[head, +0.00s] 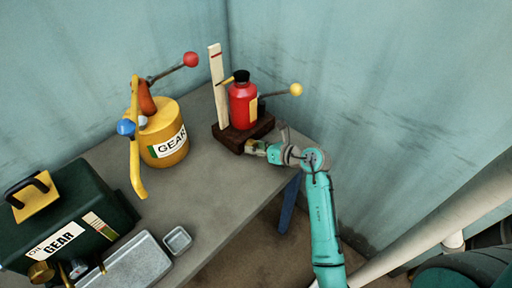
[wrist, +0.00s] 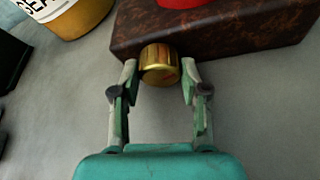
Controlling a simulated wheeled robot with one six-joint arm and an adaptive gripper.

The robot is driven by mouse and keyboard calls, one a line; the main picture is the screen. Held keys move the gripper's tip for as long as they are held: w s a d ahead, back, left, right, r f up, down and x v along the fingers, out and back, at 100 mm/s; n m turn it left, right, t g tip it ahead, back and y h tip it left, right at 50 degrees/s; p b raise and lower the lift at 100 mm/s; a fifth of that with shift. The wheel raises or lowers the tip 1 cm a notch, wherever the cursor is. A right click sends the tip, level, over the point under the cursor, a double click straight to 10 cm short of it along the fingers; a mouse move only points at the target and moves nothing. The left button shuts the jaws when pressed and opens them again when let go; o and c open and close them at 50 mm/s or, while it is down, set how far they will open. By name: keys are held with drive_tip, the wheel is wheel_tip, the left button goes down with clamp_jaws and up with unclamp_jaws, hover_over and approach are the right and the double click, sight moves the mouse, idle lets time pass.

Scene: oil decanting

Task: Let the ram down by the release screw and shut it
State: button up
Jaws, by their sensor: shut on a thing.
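The red jack (head: 243,106) stands upright on a dark brown base block (head: 232,141) near the table's far right corner. Its black ram top (head: 241,75) shows above the red body, with a small yellow pointer (head: 228,80) reaching toward a pale upright strip (head: 219,95) that has a red mark near its top. The release screw is a ribbed brass knob (wrist: 160,66) on the front face of the block. My gripper (head: 257,147) is shut on this knob, one finger at each side in the wrist view (wrist: 161,74). The knob is mostly hidden in the head view.
A yellow gear-oil can (head: 165,150) with a red-knobbed lever (head: 190,59) stands left of the jack. A yellow-knobbed handle (head: 295,89) sticks out right of the jack. A dark green box (head: 85,205), a grey tray (head: 140,262) and a small square dish (head: 177,240) are nearer. The middle tabletop (head: 210,195) is clear.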

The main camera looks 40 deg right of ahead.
drive_tip(key=shift+m, duration=0.3)
drive_tip(key=o, duration=1.1)
drive_tip(key=shift+o, duration=0.2)
drive_tip(key=v, duration=1.2)
drive_tip(key=shift+d, duration=0.2)
drive_tip(key=shift+w+a, duration=0.1)
